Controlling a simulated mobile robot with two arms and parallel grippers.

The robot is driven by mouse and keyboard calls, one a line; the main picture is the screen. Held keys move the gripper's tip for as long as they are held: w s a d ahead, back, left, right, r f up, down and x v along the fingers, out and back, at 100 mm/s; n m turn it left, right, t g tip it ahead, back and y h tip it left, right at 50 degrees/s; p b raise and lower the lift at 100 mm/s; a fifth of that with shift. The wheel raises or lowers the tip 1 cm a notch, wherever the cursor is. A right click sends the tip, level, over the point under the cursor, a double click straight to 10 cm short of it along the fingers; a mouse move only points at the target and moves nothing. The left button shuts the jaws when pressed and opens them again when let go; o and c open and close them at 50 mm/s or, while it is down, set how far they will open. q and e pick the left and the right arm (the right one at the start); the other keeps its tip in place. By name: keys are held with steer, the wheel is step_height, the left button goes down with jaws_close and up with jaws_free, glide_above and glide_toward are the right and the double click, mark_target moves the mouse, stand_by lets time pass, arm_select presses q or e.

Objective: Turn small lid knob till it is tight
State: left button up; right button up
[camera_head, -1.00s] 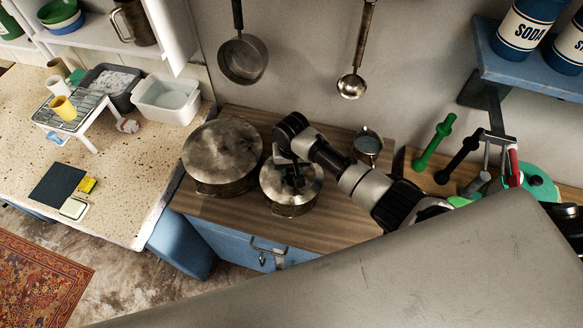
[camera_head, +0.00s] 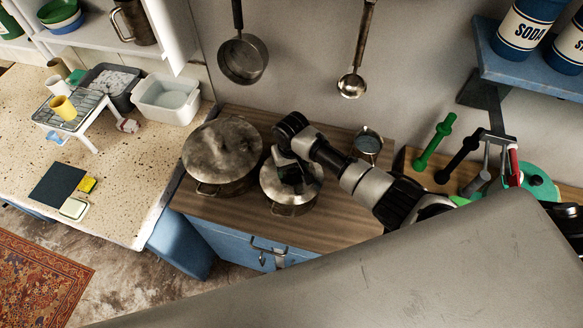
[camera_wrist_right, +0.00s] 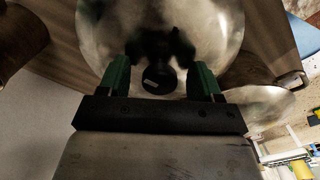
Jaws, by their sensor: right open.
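The small pot (camera_head: 291,209) stands on the wooden counter, with its scratched metal lid (camera_head: 272,180) on. The lid fills the top of the right wrist view (camera_wrist_right: 205,30). Its dark round knob (camera_wrist_right: 157,80) shows there between the two green fingers, with a gap on each side. My right gripper (camera_head: 296,187) is above the small lid, open and pointing down; its fingers also show in the right wrist view (camera_wrist_right: 160,68). In the head view the gripper hides the knob. My left gripper is not in view.
A larger lidded pot (camera_head: 222,152) stands close on the left of the small pot. A small metal vessel (camera_head: 368,143) is behind on the right. A pan (camera_head: 243,59) and a ladle (camera_head: 351,86) hang on the wall. Bare counter (camera_head: 335,220) lies to the right.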

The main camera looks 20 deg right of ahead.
steer(key=n, duration=1.3)
steer(key=shift+c, duration=0.2)
steer(key=c, duration=0.7)
steer(key=shift+m, duration=1.2)
steer(key=m, duration=0.8)
steer(key=shift+a, duration=0.1)
steer(key=m, duration=0.4)
steer(key=shift+m, duration=0.4)
steer(key=o, duration=0.7)
